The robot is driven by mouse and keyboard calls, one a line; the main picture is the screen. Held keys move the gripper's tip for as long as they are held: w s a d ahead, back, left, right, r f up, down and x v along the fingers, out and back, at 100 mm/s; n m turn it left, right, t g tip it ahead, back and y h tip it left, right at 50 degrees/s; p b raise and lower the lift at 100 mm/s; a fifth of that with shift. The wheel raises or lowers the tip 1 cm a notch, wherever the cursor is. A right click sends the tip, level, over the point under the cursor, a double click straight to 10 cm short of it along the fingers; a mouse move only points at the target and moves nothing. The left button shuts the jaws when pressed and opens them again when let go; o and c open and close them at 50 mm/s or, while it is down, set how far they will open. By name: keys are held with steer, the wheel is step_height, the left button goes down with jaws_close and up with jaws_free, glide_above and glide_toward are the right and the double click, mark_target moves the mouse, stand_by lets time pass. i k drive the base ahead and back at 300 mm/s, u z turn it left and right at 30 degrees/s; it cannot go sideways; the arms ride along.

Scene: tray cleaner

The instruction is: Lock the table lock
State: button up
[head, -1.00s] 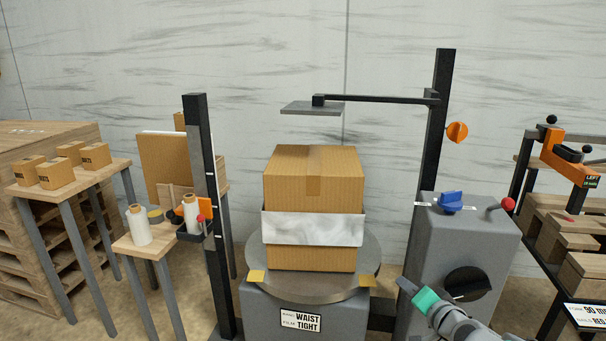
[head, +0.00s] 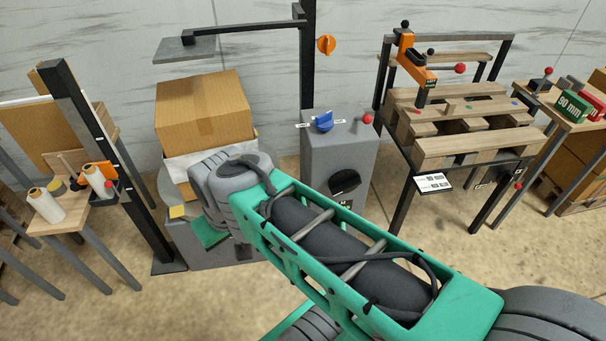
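No part is marked as the table lock that I can read. A turntable (head: 172,190) carries a wrapped cardboard box (head: 205,108) and is partly hidden by my arm. Beside it, a grey cabinet (head: 318,150) has a blue knob (head: 323,121) on top, a red-balled lever (head: 367,118) and a black round knob (head: 344,182) on its front. A pallet table (head: 470,150) stands to the right, with a small red knob (head: 518,185) low at its right side. My green and grey arm crosses the foreground, its far end in front of the turntable. My gripper is not visible.
A post with an orange knob (head: 326,44) rises behind the cabinet. An orange tool (head: 413,60) stands at the pallet table. A small table with film rolls (head: 46,205) is at left. Floor is clear between the cabinet and pallet table.

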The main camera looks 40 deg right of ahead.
mark_target(366, 119)
steer(key=z, duration=1.3)
steer(key=k, duration=0.35)
steer(key=u, duration=0.5)
steer(key=i, duration=1.1)
steer(key=z, duration=0.3)
